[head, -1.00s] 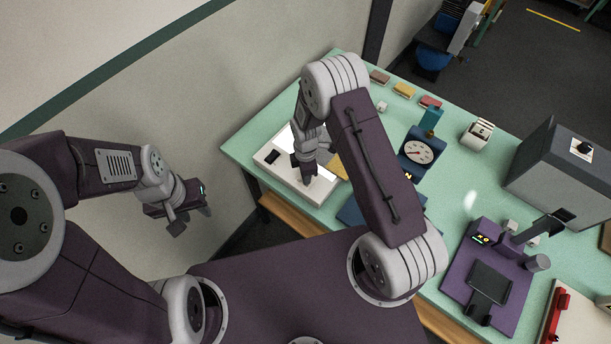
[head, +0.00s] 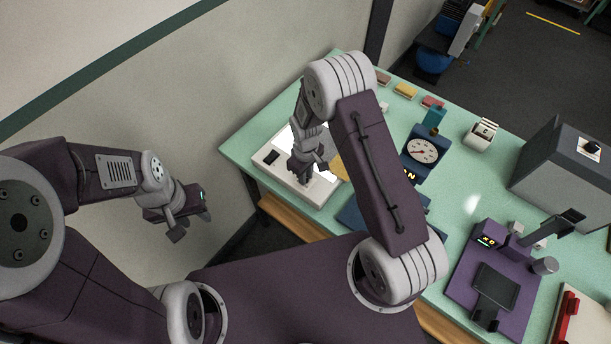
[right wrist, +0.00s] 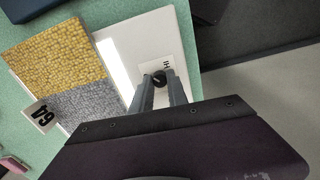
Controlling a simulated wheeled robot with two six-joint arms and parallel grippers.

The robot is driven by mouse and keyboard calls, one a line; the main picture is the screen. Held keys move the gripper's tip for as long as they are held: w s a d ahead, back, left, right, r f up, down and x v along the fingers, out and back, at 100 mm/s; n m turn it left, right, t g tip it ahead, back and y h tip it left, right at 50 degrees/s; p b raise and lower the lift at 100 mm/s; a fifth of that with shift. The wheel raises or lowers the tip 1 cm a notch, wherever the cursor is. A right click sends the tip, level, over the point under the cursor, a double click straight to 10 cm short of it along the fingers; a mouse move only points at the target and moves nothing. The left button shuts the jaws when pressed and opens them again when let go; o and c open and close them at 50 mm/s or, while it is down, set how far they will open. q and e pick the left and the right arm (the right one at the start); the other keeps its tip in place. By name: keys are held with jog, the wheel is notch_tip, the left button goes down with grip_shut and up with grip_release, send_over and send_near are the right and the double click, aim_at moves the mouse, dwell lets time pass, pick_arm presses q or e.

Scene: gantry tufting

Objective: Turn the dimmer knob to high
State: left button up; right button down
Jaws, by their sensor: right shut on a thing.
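The white light box (head: 318,193) sits at the left end of the green table, with a dark switch patch on top. The small black dimmer knob (right wrist: 159,77) shows in the right wrist view beside a white label with partly covered letters. My right gripper (head: 304,177) points down over the box and hides the knob in the head view. In the right wrist view its two fingers (right wrist: 160,85) stand on either side of the knob, shut on it. My left gripper (head: 191,222) hangs empty at the left, off the table, with its fingers apart.
Yellow and grey textured swatches (right wrist: 57,58) lie beside the box. A blue dial gauge (head: 421,151), a purple stand (head: 460,280) and a grey cabinet (head: 560,175) stand farther right on the table. My right forearm passes over the middle of the table.

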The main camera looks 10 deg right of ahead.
jog(key=m, duration=0.4)
jog(key=shift+s+f+m+b, duration=0.15)
jog(key=shift+m+b, duration=0.15)
jog(key=shift+b, duration=0.05)
jog(key=m, duration=0.4)
jog(key=shift+m+b, duration=0.3)
jog(key=m, duration=0.4)
jog(key=shift+m+b, duration=0.35)
jog(key=shift+m, duration=1.65)
jog(key=c, duration=1.3)
grip_release()
